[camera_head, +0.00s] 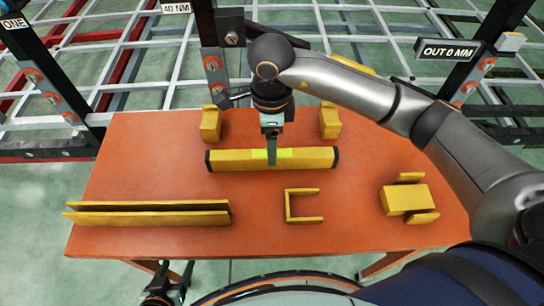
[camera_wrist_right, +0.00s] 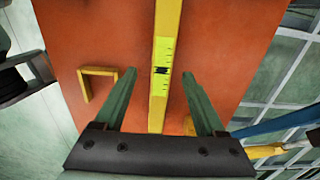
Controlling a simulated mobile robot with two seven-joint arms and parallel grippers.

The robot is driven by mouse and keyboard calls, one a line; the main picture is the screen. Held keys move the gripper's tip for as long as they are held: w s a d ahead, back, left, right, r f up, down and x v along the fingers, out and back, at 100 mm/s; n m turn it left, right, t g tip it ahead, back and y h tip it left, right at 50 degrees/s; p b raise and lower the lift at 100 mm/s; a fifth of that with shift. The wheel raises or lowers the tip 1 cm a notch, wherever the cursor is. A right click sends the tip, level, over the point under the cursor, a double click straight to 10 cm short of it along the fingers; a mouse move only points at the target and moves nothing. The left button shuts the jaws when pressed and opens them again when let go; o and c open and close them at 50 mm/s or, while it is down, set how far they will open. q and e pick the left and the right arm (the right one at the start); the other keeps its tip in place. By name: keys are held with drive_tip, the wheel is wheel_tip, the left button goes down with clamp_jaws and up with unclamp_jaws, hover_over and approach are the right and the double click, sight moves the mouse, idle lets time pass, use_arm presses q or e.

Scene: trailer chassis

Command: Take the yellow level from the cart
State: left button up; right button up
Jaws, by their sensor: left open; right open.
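The yellow level (camera_head: 308,158) is a long bar with dark end caps and a bright yellow-green vial window. It lies on the orange top of the cart (camera_head: 340,225), near the middle. In the right wrist view, the level (camera_wrist_right: 168,25) runs between the spread fingers of the right gripper (camera_wrist_right: 159,76), with gaps on both sides. My left gripper (camera_head: 176,267) is open and empty at the bottom left, below the cart's front edge.
Other yellow pieces lie on the cart: a long channel (camera_head: 150,213) at left, a U-shaped bracket (camera_head: 289,205) in front of the level, a block with flanges (camera_head: 405,199) at right, and two small blocks behind. A grey chassis frame stands behind the cart.

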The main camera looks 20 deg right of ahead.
wheel_tip(320, 180, down, 5)
drive_tip(key=shift+w+d+f, duration=0.1)
drive_tip(key=shift+f, duration=0.05)
clamp_jaws()
idle(0.7)
